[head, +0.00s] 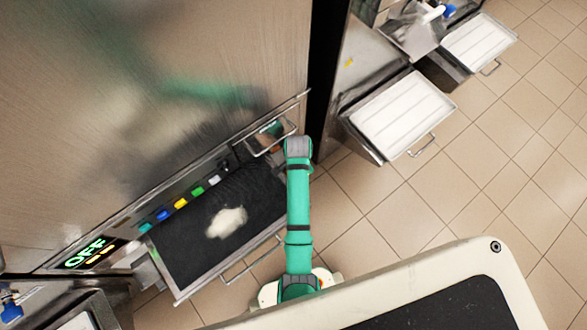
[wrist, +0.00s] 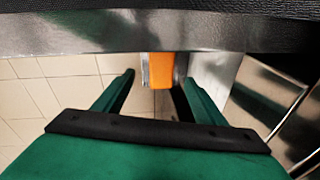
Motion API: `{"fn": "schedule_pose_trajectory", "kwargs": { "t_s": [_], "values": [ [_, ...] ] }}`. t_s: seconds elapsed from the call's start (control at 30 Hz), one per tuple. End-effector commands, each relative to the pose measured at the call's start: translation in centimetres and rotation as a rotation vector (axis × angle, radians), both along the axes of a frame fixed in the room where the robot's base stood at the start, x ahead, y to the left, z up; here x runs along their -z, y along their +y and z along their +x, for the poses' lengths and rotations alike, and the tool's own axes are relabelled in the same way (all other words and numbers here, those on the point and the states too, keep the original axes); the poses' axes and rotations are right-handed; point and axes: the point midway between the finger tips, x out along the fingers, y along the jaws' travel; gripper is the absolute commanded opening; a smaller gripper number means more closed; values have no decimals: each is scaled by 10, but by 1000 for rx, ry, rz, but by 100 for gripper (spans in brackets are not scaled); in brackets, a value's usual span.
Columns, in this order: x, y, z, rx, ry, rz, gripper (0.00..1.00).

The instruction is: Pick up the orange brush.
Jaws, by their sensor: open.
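The orange brush (wrist: 161,70) shows in the wrist view as an orange block with a grey strip on its left side, just below a dark metal edge. Its upper part is cut off by that edge. My gripper (wrist: 158,84) is open, with one green finger on each side of the orange block in the picture. I cannot tell how far beyond the fingertips it is, and no contact is visible. In the head view my green arm reaches up to the machine's front, and I cannot make out the brush or the fingers there.
A black-surfaced tray (head: 185,262) with a whitish lump (head: 227,221) juts from the steel machine (head: 150,80), left of my arm. Colored buttons and a green OFF display (head: 85,254) line its front. A white tray (head: 402,115) stands to the right. Tiled floor (head: 440,185) is open there.

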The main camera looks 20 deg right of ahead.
Motion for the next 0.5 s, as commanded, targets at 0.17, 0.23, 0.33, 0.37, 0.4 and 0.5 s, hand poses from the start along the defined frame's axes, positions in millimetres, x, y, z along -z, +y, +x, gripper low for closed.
{"fn": "schedule_pose_trajectory", "kwargs": {
  "t_s": [0.17, 0.23, 0.33, 0.37, 0.4, 0.5],
  "values": [
    [18, -1, 2, 1, 1, 0, 65],
    [24, -2, 4, 2, 0, 0, 65],
    [39, -1, 7, 2, 0, 0, 65],
    [43, -1, 8, 2, 0, 0, 65],
    [48, -2, 9, 3, 0, -1, 65],
    [59, -2, 11, 3, -1, 0, 65]
  ]
}}
